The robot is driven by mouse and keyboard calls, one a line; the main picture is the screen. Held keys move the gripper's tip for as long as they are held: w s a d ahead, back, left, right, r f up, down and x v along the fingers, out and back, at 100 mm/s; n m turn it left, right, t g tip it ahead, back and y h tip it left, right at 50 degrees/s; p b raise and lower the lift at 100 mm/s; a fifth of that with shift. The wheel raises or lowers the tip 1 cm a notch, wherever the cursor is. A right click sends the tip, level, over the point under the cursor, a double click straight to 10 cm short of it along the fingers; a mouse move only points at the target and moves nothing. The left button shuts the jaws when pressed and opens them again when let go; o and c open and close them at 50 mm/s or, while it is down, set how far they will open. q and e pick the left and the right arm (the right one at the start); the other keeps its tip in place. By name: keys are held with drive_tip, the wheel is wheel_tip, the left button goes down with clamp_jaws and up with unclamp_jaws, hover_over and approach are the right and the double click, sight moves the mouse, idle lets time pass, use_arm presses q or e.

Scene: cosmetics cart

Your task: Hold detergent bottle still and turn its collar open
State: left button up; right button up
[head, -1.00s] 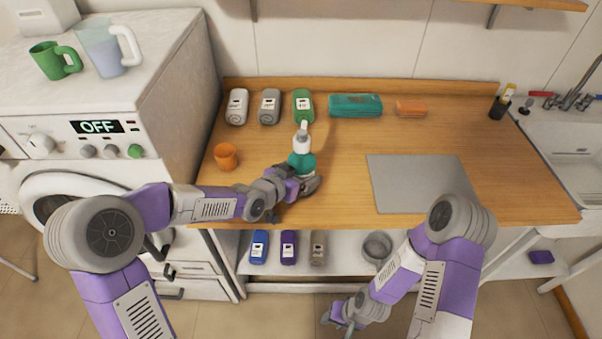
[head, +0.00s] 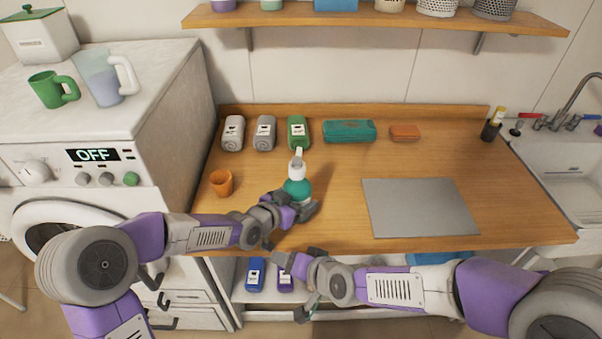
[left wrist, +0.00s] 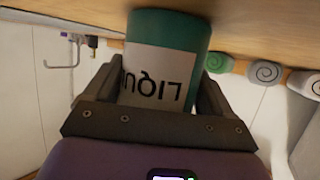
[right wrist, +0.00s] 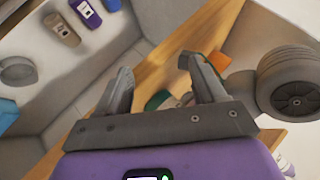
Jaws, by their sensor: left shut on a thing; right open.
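The detergent bottle (head: 298,188) is teal with a white collar and pump top (head: 297,166). It stands upright on the wooden counter near its front edge. My left gripper (head: 304,207) is shut on the bottle's lower body. In the left wrist view the bottle's labelled side (left wrist: 158,75) sits between the fingers. My right gripper (head: 297,287) is open and empty, in front of the counter edge and below and nearer than the bottle. In the right wrist view its fingers (right wrist: 160,85) are apart, with a bit of green partly hidden behind them.
An orange cup (head: 221,184) stands left of the bottle. A grey mat (head: 420,208) lies to the right. A shelf below holds a blue bottle (head: 255,275).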

drive_tip(key=w+d+r+n+t, duration=0.4)
drive_tip(key=w+d+r+t, duration=0.1)
drive_tip(key=w+d+r, duration=0.15)
drive_tip(key=n+t+y, duration=0.3)
drive_tip(key=n, duration=0.2)
approach(303, 174)
drive_tip(key=x, duration=1)
drive_tip(key=shift+w+a, duration=0.15)
drive_tip(key=shift+a, duration=0.1)
drive_tip(key=shift+c, duration=0.4)
clamp_jaws()
